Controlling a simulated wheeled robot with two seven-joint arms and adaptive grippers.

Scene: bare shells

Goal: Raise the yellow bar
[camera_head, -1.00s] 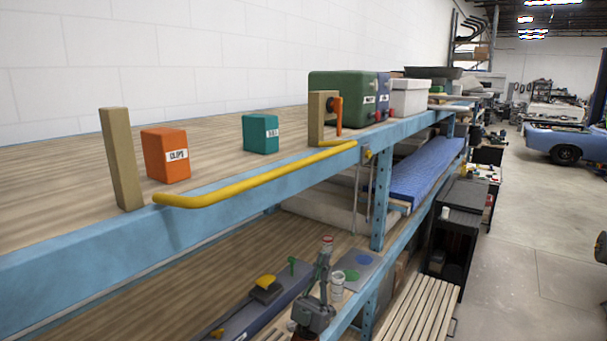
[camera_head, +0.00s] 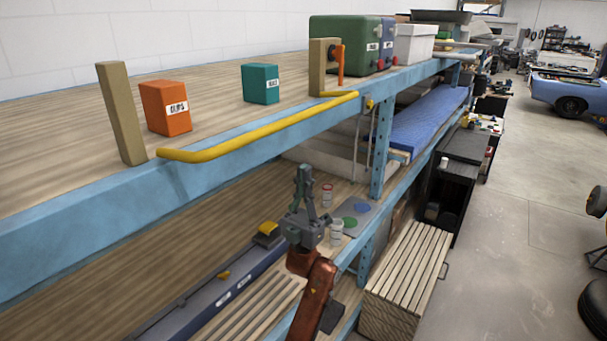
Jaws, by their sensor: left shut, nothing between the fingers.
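The yellow bar (camera_head: 265,133) runs along the front edge of the blue shelf beam (camera_head: 205,180). It hangs low, in front of and slightly below the worktop edge, between two wooden posts: a near one (camera_head: 122,115) and a far one (camera_head: 318,66). An orange lever (camera_head: 338,66) stands upright beside the far post. My left gripper (camera_head: 304,170) points upward in front of the lower shelf, below the bar and apart from it. Its fingers are shut and empty. My right gripper is out of view.
An orange box (camera_head: 165,108) and a teal box (camera_head: 261,84) stand on the worktop behind the bar. A green case (camera_head: 345,38) stands beyond the far post. A blue shelf upright (camera_head: 382,140) is right of my gripper.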

